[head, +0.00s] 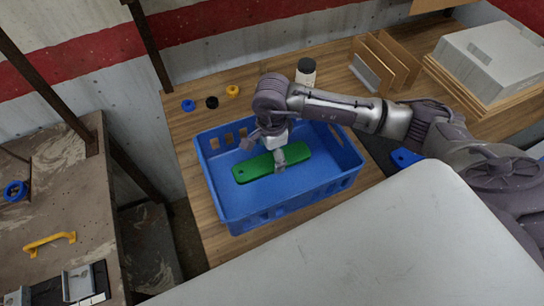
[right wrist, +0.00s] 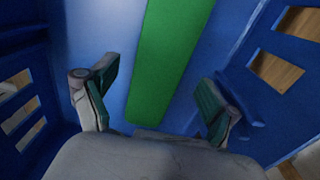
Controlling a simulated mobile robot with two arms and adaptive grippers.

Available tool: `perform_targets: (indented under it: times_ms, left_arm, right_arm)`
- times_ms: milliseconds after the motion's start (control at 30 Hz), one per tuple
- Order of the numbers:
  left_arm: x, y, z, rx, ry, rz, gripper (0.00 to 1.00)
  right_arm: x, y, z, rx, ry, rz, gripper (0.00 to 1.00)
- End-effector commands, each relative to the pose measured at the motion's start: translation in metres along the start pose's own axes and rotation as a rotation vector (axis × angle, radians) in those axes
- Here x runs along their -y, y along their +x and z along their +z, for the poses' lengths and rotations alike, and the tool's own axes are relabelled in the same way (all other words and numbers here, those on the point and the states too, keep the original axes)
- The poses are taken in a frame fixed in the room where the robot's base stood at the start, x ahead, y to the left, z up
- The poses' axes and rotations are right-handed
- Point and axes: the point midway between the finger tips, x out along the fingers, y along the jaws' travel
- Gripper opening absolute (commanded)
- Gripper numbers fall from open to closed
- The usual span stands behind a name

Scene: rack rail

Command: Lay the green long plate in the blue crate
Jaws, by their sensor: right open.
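The green long plate (head: 258,167) lies inside the blue crate (head: 290,207), flat along its length as far as I can see. It also shows in the right wrist view (right wrist: 170,55) as a green strip above the blue floor. My right gripper (head: 264,153) is inside the crate at the plate, with its fingers apart. In the right wrist view the open fingers (right wrist: 158,85) stand on either side of the plate, with gaps to it. One finger covers part of the plate in the head view. My left gripper is not in view.
The crate stands on a wooden table (head: 186,140). Behind it are a blue ring (head: 188,105), a black ring (head: 212,102), a yellow ring (head: 232,91) and a dark-capped white jar (head: 306,72). A wooden rack (head: 385,62) and a grey box (head: 490,60) stand at right.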

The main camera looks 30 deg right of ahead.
Motion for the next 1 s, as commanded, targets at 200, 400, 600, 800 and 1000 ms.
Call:
perform_targets:
  times_ms: [200, 400, 600, 800, 1000]
  left_arm:
    - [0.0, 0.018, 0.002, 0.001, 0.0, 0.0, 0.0]
    - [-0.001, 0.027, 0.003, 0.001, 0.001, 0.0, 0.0]
    - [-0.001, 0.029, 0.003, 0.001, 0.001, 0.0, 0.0]
    - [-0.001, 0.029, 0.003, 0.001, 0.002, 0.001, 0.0]
    - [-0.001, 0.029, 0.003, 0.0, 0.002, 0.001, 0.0]
  right_arm:
    - [0.002, -0.047, 0.0, 0.001, -0.001, -0.008, 0.87]
    - [0.001, -0.083, 0.0, 0.0, 0.0, -0.005, 0.87]
    - [0.0, -0.099, 0.0, -0.001, 0.001, -0.001, 0.87]
    - [0.0, -0.101, 0.0, 0.0, 0.001, 0.0, 0.87]
    - [0.0, -0.1, 0.0, 0.0, 0.001, 0.0, 0.87]
